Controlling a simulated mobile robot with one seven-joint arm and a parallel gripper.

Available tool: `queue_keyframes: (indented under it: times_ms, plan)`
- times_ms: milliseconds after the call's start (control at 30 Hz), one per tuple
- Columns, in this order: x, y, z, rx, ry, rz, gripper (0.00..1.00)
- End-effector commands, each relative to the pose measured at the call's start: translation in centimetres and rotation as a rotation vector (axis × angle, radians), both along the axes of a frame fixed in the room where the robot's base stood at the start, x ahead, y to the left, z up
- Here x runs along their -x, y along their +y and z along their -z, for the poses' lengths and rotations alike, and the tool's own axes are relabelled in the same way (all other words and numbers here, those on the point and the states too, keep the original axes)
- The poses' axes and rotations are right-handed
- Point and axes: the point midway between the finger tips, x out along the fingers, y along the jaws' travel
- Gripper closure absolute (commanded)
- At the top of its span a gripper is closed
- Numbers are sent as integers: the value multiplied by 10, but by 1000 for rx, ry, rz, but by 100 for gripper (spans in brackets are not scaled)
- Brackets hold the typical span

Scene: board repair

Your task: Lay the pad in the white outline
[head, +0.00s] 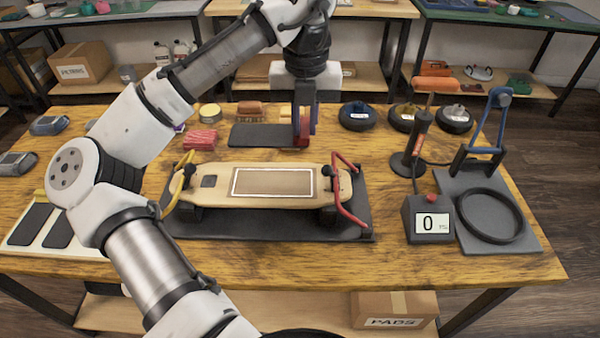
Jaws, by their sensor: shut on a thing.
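The pad (262,136) is a flat dark grey rectangle behind the skateboard, near the back of the wooden table. My gripper (303,142) points down at the pad's right end and is shut on it. I cannot tell whether the pad touches the table or is just above it. My fingers hide part of the pad's right end.
The deck lies on a black mat (270,229), with a yellow bent handle (172,190) at its left and a red one (344,205) at its right. A counter box (430,220), a black ring (491,216) and a blue-handled stand (488,130) are right.

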Motion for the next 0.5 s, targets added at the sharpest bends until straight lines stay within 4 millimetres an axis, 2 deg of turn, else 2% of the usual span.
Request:
queue_keyframes:
  times_ms: [100, 233, 333, 500]
  plan:
    - [1, 2, 32, -4, 1, -3, 100]
    - [1, 1, 62, -3, 0, -3, 100]
    - [0, 1, 77, -3, 0, -4, 100]
    - [0, 1, 89, -2, -2, -4, 100]
